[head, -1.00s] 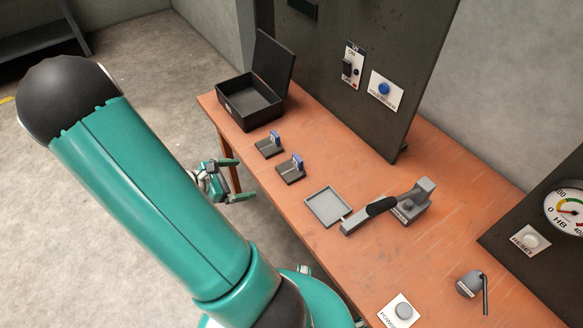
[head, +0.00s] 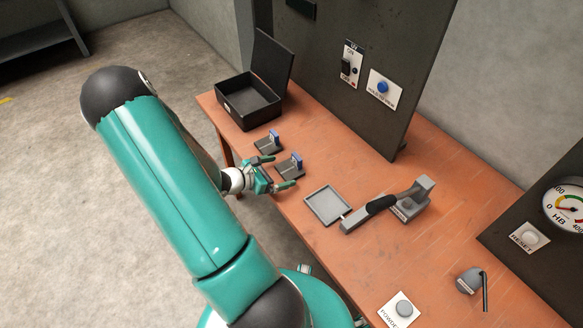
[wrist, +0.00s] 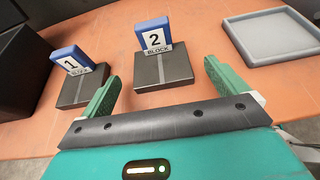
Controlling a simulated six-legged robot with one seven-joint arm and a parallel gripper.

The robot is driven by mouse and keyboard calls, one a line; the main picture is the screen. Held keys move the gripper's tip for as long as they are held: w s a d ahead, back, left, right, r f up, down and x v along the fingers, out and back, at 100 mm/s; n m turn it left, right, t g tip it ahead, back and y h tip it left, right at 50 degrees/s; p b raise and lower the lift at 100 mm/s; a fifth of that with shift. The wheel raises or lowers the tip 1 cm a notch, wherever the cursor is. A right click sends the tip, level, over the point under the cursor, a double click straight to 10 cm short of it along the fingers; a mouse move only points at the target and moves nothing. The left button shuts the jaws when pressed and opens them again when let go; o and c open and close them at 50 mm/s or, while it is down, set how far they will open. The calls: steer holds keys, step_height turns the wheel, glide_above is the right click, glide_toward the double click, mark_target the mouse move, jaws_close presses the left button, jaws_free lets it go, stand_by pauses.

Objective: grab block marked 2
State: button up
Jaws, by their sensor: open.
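The block marked 2 (wrist: 162,69) is a dark square block in the wrist view, with a blue-framed white label plate reading 2 standing at its back. It also shows on the table in the head view (head: 288,172). My gripper (wrist: 160,90) is open, its two green fingers apart, with block 2 ahead of the gap between them and nothing held. In the head view my gripper (head: 277,171) is at the table's left edge, close to block 2. The block marked 1 (wrist: 82,90) is alike and lies to the left of the left finger.
An open black box (head: 235,113) stands at the table's far end. A shallow grey tray (head: 328,206) lies right of block 2, beside a grey device with a black handle (head: 381,206). A dark upright panel (head: 345,120) stands behind. Some bare orange tabletop (head: 335,160) lies between.

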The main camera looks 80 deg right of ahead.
mark_target(293, 167)
steer(key=x, duration=0.4)
steer(key=shift+r, duration=0.2)
steer(key=c, duration=1.4)
steer(key=shift+c, duration=0.4)
steer(key=shift+r, duration=0.1)
